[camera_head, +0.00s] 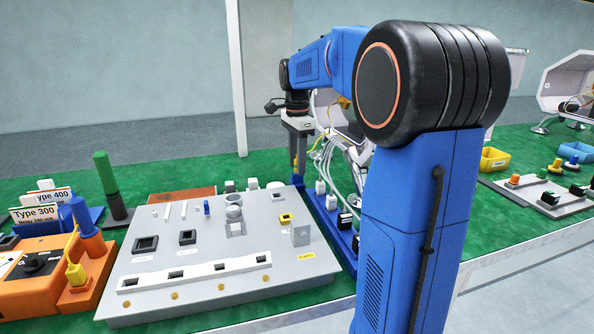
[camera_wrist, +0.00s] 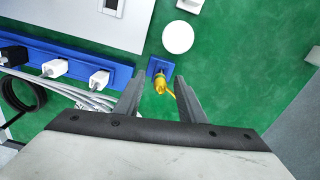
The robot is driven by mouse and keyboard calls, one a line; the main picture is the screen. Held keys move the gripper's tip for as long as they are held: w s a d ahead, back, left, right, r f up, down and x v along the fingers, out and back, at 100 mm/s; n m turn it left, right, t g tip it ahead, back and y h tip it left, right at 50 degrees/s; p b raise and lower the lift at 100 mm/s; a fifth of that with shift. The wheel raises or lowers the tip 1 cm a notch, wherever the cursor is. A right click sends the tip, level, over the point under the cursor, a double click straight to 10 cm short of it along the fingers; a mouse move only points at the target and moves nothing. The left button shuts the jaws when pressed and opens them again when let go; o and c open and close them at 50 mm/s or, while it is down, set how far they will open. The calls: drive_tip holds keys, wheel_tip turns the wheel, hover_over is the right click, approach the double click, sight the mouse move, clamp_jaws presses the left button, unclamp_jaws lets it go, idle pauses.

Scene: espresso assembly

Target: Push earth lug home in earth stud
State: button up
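A yellow lug (camera_wrist: 160,85) with a yellow lead, which I take for the earth lug, stands at a small blue holder (camera_wrist: 157,66) on the green surface in the wrist view. My gripper (camera_wrist: 158,78) is open, with one finger on each side of the lug and visible gaps to both. In the head view my gripper (camera_head: 298,170) points down behind the far right corner of the grey panel (camera_head: 210,290); the lug is not clear there. I cannot tell for certain which panel part is the earth stud; a metal bracket (camera_head: 301,236) stands by a yellow label (camera_head: 307,255).
A blue rail (camera_wrist: 60,55) with white and black plugs and grey cables lies left of my gripper in the wrist view. A white disc (camera_wrist: 178,37) lies beyond the lug. Orange units (camera_head: 35,270) stand left of the panel. Green surface is free right of the lug.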

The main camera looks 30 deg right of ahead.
clamp_jaws()
drive_tip(key=shift+r, duration=1.2)
idle(1.1)
drive_tip(key=shift+r, duration=1.3)
drive_tip(key=shift+r, duration=0.15)
drive_tip(key=shift+r, duration=1.35)
